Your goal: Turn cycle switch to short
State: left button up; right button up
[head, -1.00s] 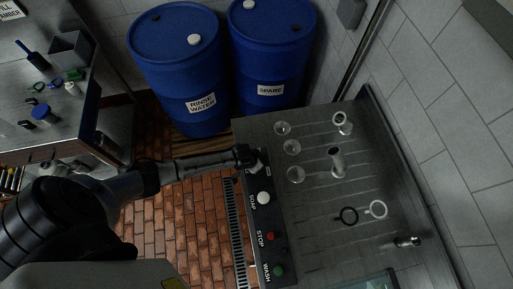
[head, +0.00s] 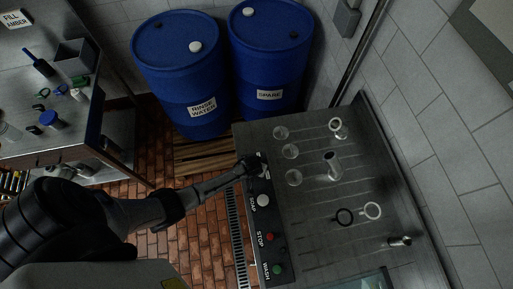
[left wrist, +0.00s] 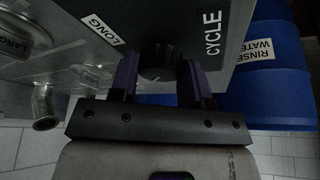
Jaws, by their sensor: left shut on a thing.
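The cycle switch is a dark round knob (left wrist: 160,58), seen in the left wrist view on the dark panel face between the labels LONG (left wrist: 103,28) and CYCLE (left wrist: 214,33). My left gripper (left wrist: 160,75) has one finger on each side of the knob and is shut on it. In the head view my left gripper (head: 255,165) is at the far end of the control panel and hides most of the switch. The knob's pointer direction cannot be made out. My right gripper is not in view.
On the control panel, a white soap knob (head: 264,201), a red stop button (head: 269,237) and a green wash button (head: 278,271) line up beside the switch. A grey bench top (head: 300,225) with fittings lies to the right. Blue drums (head: 190,75) stand behind.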

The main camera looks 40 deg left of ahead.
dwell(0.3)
pick_arm(q)
jog(key=o, duration=0.9)
jog(key=shift+r, duration=0.1)
jog(key=shift+s+d+r, duration=0.1)
jog(key=shift+s+r, duration=0.15)
jog(key=shift+r, duration=0.3)
jog(key=v, duration=1.2)
jog(key=shift+s+r, duration=0.1)
jog(key=shift+r, duration=0.1)
